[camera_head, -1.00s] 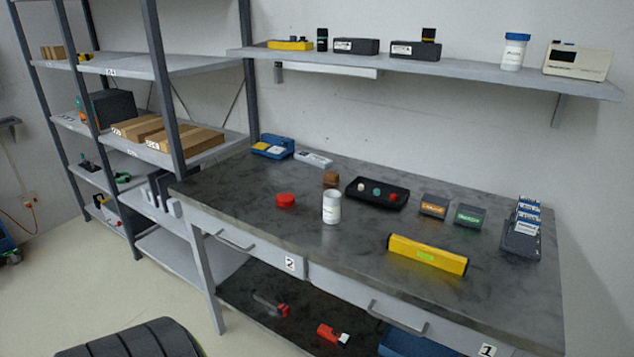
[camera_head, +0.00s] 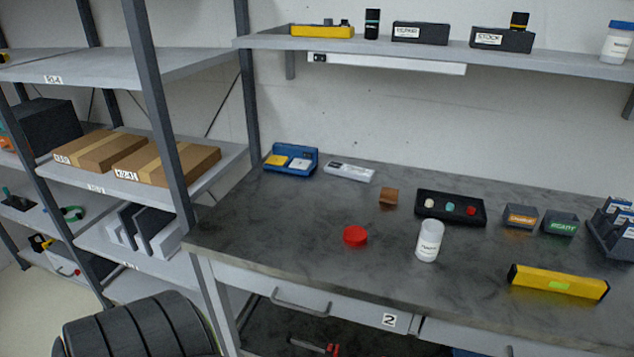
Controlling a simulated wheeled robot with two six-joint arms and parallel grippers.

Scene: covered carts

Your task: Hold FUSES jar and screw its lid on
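Neither of my grippers shows in the head view.
A yellow spirit level (camera_head: 558,282) lies to the right of the jar. Shelving (camera_head: 171,120) stands left. The bench left of the lid is clear.

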